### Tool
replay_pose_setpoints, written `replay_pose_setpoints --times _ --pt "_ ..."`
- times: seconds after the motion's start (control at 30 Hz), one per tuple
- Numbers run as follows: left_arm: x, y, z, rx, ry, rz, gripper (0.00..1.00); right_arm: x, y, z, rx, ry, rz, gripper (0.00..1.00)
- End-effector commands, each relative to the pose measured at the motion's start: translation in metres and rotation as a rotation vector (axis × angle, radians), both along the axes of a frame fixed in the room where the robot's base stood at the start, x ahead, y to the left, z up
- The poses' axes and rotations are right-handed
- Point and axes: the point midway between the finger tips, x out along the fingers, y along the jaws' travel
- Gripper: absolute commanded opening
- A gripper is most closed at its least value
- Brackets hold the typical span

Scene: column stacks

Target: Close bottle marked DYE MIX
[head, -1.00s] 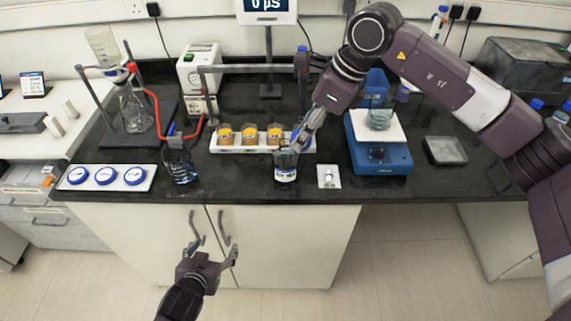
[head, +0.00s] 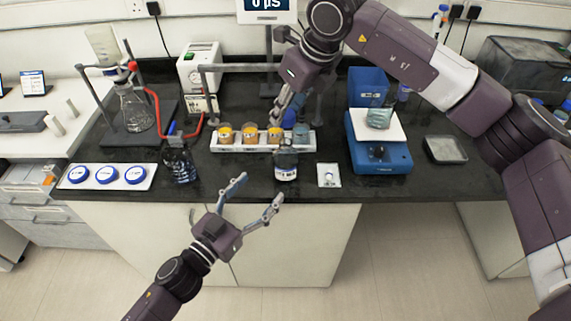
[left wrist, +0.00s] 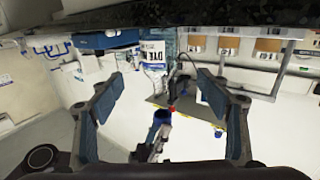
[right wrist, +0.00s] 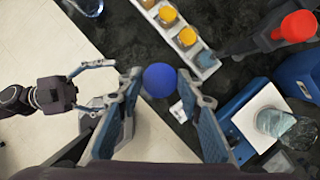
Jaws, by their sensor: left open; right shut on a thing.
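The clear bottle marked DYE MIX (head: 286,166) stands upright near the counter's front edge; its label (left wrist: 152,52) shows in the left wrist view. My right gripper (head: 284,122) is above and behind the bottle's top in the head view. It is shut on a round blue cap (right wrist: 160,77), seen between its fingertips in the right wrist view. The cap hides what lies under it, so I cannot tell whether it touches the bottle's neck. My left gripper (head: 261,188) is open and empty in front of the counter edge, below the bottle, its fingers pointing toward it.
A white rack (head: 232,146) with several amber-topped jars stands behind the bottle. A dark bottle (head: 180,165) is to the left, a small white mat (head: 329,183) to the right. The blue balance (head: 382,155) stands further right. The floor in front is clear.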

Motion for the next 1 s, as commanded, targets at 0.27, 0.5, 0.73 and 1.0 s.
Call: replay_pose_setpoints --times 0.27,0.5,0.73,1.0 --pt "0.000 -0.001 0.000 -0.001 -0.001 -0.003 0.70 0.000 0.000 0.000 0.000 0.000 0.000 0.23" --pt "0.013 -0.008 0.000 -0.001 -0.003 -0.002 0.70 0.000 0.000 0.000 0.000 0.000 0.000 0.23" --pt "0.048 -0.032 0.001 -0.001 -0.004 -0.001 0.70 0.000 0.000 0.000 0.000 0.000 0.000 0.23" --pt "0.085 -0.057 0.000 0.000 -0.001 -0.001 0.70 0.000 0.000 0.000 0.000 0.000 0.001 0.23"
